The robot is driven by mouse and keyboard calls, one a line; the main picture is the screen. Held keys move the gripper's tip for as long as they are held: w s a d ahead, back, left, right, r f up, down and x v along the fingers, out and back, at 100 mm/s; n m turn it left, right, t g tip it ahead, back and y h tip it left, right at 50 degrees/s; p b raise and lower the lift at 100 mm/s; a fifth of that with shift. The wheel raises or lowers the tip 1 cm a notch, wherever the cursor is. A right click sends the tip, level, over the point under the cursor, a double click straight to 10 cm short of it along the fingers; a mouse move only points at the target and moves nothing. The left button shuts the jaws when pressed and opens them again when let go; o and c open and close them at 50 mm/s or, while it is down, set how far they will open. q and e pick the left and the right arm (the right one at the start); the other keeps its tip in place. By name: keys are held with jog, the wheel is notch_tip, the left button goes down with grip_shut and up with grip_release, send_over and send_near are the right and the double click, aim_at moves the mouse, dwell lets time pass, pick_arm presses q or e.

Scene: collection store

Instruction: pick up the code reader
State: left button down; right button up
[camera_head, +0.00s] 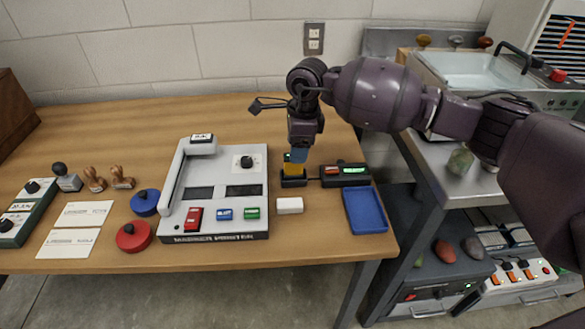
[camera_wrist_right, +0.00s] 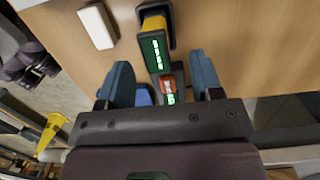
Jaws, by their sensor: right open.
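The code reader appears to be the yellow and dark handset (camera_head: 293,169) with a green lit display, standing in a black holder (camera_head: 293,181) near the table's front right. In the right wrist view the handset (camera_wrist_right: 154,45) shows its green display just beyond my fingertips. My right gripper (camera_head: 299,153) hangs from above, directly over the handset, and partly hides its top. In the wrist view its two blue fingers (camera_wrist_right: 160,78) are wide apart with nothing gripped between them. My left gripper is not in view.
A black box with a green display and red button (camera_head: 345,175) sits right beside the holder. A blue tray (camera_head: 365,210) lies in front of it, and a white block (camera_head: 289,205) is to the left. A large grey marker device (camera_head: 216,195) stands further left.

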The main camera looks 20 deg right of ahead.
aim_at(294, 169)
jog(key=shift+s+a+f, duration=0.1)
jog(key=shift+a+f, duration=0.05)
jog(key=shift+f, duration=0.35)
jog(key=f, duration=0.2)
jog(key=f+b, duration=0.1)
jog(key=f, duration=0.1)
jog(key=shift+a, duration=0.4)
jog(key=shift+r, duration=0.1)
jog(key=shift+c, duration=0.4)
jog(key=c, duration=0.9)
